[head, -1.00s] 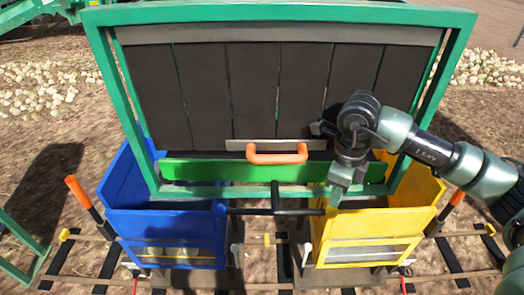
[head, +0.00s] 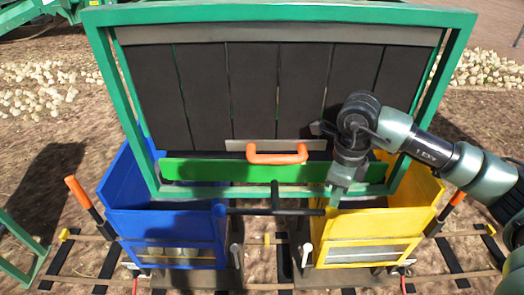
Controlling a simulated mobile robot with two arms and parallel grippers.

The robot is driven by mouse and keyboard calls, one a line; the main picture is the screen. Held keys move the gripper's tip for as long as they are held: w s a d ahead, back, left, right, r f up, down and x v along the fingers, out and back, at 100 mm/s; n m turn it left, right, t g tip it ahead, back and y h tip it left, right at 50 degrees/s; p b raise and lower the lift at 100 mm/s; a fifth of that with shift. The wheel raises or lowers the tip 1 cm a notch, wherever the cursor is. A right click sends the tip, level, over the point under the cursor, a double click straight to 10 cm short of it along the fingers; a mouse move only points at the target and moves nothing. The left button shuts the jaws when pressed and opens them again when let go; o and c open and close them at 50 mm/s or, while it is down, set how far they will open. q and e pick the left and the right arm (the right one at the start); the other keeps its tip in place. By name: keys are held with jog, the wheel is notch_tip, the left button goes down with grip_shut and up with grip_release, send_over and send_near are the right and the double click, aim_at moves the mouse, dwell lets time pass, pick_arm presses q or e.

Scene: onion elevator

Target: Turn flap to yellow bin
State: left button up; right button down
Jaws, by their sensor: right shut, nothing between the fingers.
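The green flap (head: 240,171) is a long bar low in the green frame, with an orange handle (head: 277,158) just above its middle. A black lever (head: 275,198) hangs below it, with a crossbar reaching left and right. The yellow bin (head: 372,225) stands at the lower right and the blue bin (head: 165,222) at the lower left. My right gripper (head: 337,197) points down, shut and empty, in front of the flap's right part and near the right end of the black crossbar; I cannot tell whether it touches. My left gripper is not in view.
The green frame (head: 458,45) with dark slats (head: 255,90) rises behind the bins. Orange-tipped levers (head: 76,188) stand outside the bins, one on each side (head: 457,197). Rails (head: 265,284) run below. Pale onions or stones (head: 35,90) lie on the ground behind.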

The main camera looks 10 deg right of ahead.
aim_at(333, 209)
dwell(0.3)
jog(key=shift+f+b, duration=2.45)
jog(key=shift+f, duration=0.25)
jog(key=shift+r, duration=0.1)
jog(key=shift+s+r, duration=0.15)
jog(key=shift+r, duration=0.1)
jog(key=s+a+r+p, duration=0.1)
jog(key=s+r+p, duration=0.2)
jog(key=s+r, duration=0.1)
jog(key=shift+s+r, duration=0.25)
jog(key=shift+s, duration=0.05)
jog(key=shift+f, duration=0.1)
